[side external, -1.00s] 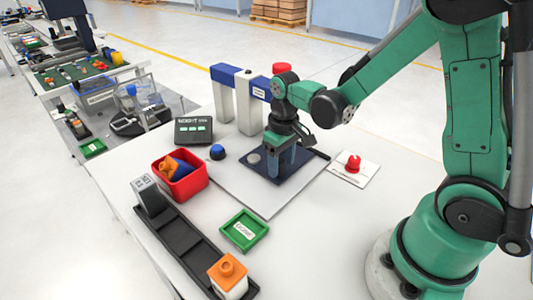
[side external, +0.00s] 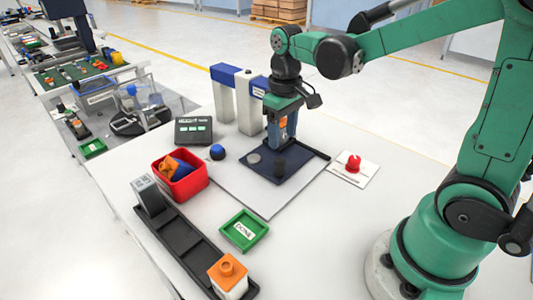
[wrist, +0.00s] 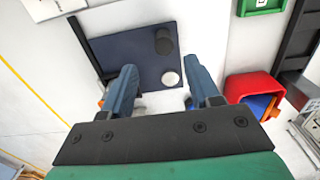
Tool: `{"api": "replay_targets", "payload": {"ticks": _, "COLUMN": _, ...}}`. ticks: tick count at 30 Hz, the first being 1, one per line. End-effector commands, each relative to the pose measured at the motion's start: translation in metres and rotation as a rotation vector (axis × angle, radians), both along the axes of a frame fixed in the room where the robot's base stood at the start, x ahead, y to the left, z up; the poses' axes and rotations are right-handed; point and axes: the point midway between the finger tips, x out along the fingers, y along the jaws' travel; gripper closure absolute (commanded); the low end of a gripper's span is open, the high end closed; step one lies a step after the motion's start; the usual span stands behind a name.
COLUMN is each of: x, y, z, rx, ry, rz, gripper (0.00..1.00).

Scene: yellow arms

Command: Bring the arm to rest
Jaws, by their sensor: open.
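My gripper (side external: 281,140) is above the dark square pad (side external: 258,172), its blue fingers pointing down. In the wrist view my gripper (wrist: 162,76) has its fingers well apart, with nothing held between them. A black round piece (side external: 279,167) stands on the pad below the fingers, apart from them. It also shows in the wrist view (wrist: 164,42). A silver disc (side external: 254,158) lies on the pad beside it and shows in the wrist view (wrist: 170,79).
A red bin (side external: 182,188) holds orange and blue parts. A green tray (side external: 243,231) and a black rail (side external: 190,245) with an orange-topped white block (side external: 229,277) lie in front. A blue-and-white frame (side external: 224,98) stands behind the pad. A red button (side external: 353,164) sits at right.

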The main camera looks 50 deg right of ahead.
Motion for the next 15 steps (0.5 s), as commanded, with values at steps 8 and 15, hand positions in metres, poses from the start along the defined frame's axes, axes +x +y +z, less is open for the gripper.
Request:
{"api": "replay_targets", "payload": {"ticks": 8, "x": 0.000, "y": 0.000, "z": 0.001, "rx": -0.001, "ry": -0.004, "rz": 0.000, "gripper": 0.45}}
{"api": "replay_targets", "payload": {"ticks": 15, "x": -0.014, "y": 0.013, "z": 0.018, "rx": -0.016, "ry": -0.169, "rz": 0.003, "gripper": 0.45}}
